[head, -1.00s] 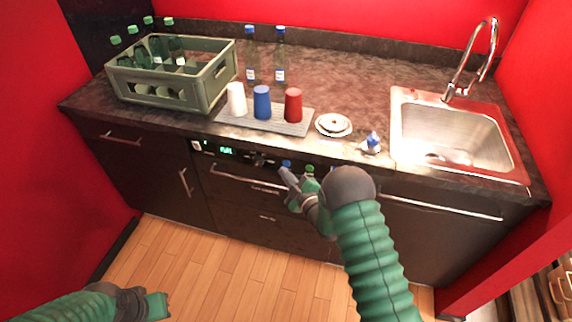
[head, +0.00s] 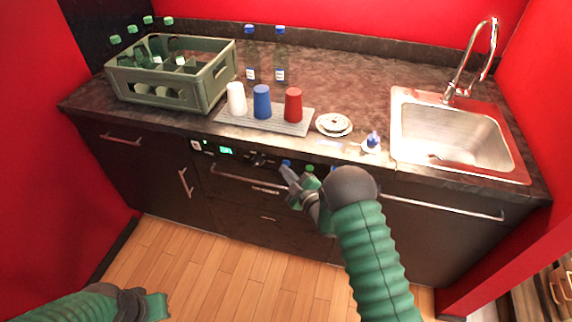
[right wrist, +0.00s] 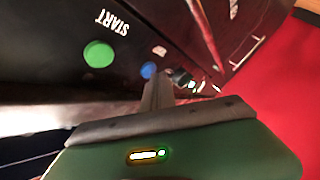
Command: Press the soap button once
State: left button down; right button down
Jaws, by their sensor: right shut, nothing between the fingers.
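The appliance's front control panel (head: 240,153) sits under the counter edge. In the right wrist view, a blue button (right wrist: 148,70) and a larger green button (right wrist: 99,53) marked START show on the dark panel. A small label by the blue button is too blurred to read, so I cannot tell which button is for soap. My right gripper (head: 287,174) is shut and empty in front of the panel, just below a blue button (head: 286,163). In the right wrist view its fingertips (right wrist: 157,80) overlap the blue button's right edge; contact is unclear. My left gripper (head: 150,306) is low at left, away from the panel.
A green display (head: 225,150) and a knob (head: 260,160) are left of the buttons. A drawer handle (head: 240,178) runs just below. On the counter stand a bottle crate (head: 160,98), cups on a grey mat (head: 230,119), plates (head: 334,124) and a sink (head: 455,130).

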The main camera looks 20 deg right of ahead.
jog(key=shift+w+d, duration=0.2)
jog(key=shift+w, duration=0.1)
dwell(0.4)
jog(key=shift+s, duration=0.1)
jog(key=shift+s+a, duration=0.45)
jog(key=shift+s, duration=0.15)
jog(key=shift+s+a+p, duration=0.25)
jog(key=shift+s+a, duration=0.45)
jog(key=shift+s, duration=0.35)
jog(key=shift+s+a+p, duration=0.2)
jog(key=shift+s+a, duration=0.5)
jog(key=shift+s, duration=0.3)
